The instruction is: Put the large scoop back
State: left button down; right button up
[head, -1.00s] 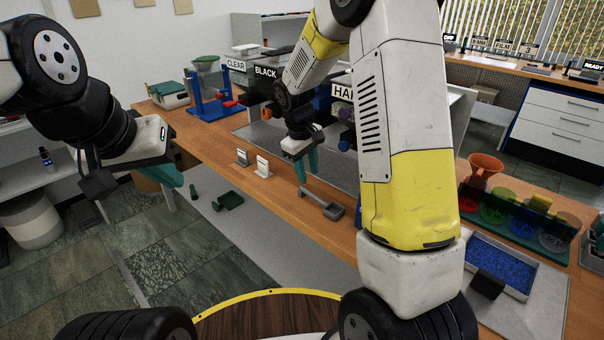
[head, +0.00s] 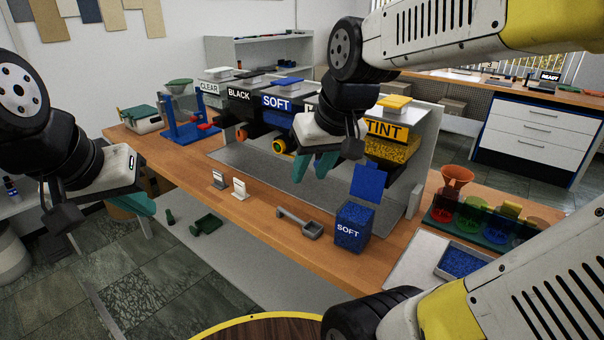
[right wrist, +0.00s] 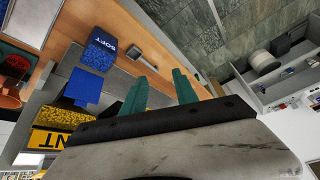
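A grey scoop (head: 300,223) with a long handle and a square bowl lies on the wooden bench, left of the blue SOFT box. It also shows in the right wrist view (right wrist: 150,55). My right gripper (head: 313,168) is in the air over the bench, above and behind the scoop and apart from it. Its teal fingers (right wrist: 160,90) are spread with nothing between them. My left gripper (head: 142,206) hangs at the left, off the bench; its fingers overlap in view. A green scoop-like pan (head: 206,224) lies on the pale surface below the bench front.
The blue SOFT box (head: 352,228) stands right of the scoop with its lid up. Labelled dispensers, including TINT (head: 388,130), stand behind. Two small upright holders (head: 239,189) are left of the scoop. A tray of blue pellets (head: 462,262) lies at the right.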

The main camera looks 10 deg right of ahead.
jog(key=shift+m+t, duration=0.5)
jog(key=shift+m, duration=0.1)
jog(key=s, duration=0.4)
jog(key=shift+s+a+r, duration=0.15)
jog(key=shift+s+a, duration=0.05)
jog(key=shift+s, duration=0.15)
jog(key=shift+d, duration=0.1)
